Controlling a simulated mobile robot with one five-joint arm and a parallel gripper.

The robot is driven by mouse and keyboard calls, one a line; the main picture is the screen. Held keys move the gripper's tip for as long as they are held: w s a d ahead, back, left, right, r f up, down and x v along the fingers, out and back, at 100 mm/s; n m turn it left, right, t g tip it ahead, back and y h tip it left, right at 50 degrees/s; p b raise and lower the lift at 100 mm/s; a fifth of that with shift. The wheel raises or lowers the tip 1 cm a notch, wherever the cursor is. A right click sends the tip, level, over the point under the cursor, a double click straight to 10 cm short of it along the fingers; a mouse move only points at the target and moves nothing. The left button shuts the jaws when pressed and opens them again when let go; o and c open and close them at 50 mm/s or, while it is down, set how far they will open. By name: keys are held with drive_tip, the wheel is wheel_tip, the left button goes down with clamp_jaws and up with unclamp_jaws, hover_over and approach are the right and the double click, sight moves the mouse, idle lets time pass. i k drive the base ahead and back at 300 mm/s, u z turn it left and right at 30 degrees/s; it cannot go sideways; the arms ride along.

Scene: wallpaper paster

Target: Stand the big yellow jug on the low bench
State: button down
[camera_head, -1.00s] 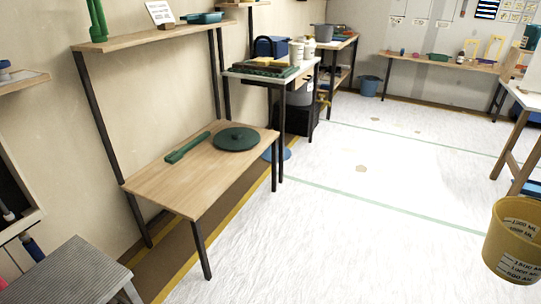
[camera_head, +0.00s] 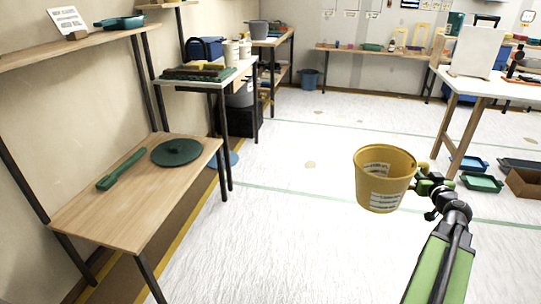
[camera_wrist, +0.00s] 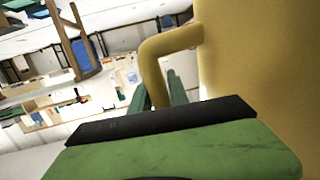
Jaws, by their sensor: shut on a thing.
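The big yellow jug (camera_head: 384,180) has printed measuring marks and hangs upright in the air over the white floor, right of the middle in the head view. My gripper (camera_head: 424,181) is shut on the jug's handle, on its right side. In the wrist view the yellow handle (camera_wrist: 152,62) lies at the gripper's fingers (camera_wrist: 165,92), and the jug's wall (camera_wrist: 262,70) fills the right side. The low bench (camera_head: 110,218) is a wooden top on dark legs at the left, well apart from the jug.
On the bench lie a round green lid (camera_head: 177,152) and a green long-handled tool (camera_head: 122,169); its near part is bare. A shelf (camera_head: 75,48) is above it. A white table (camera_head: 475,83) stands at the right, with trays (camera_head: 480,182) on the floor. Open floor lies between.

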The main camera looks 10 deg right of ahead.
sight(151, 177)
drive_tip(key=u, duration=0.55)
drive_tip(key=i, duration=0.55)
drive_tip(key=u, duration=1)
drive_tip(key=i, duration=1)
drive_tip(key=u, duration=0.55)
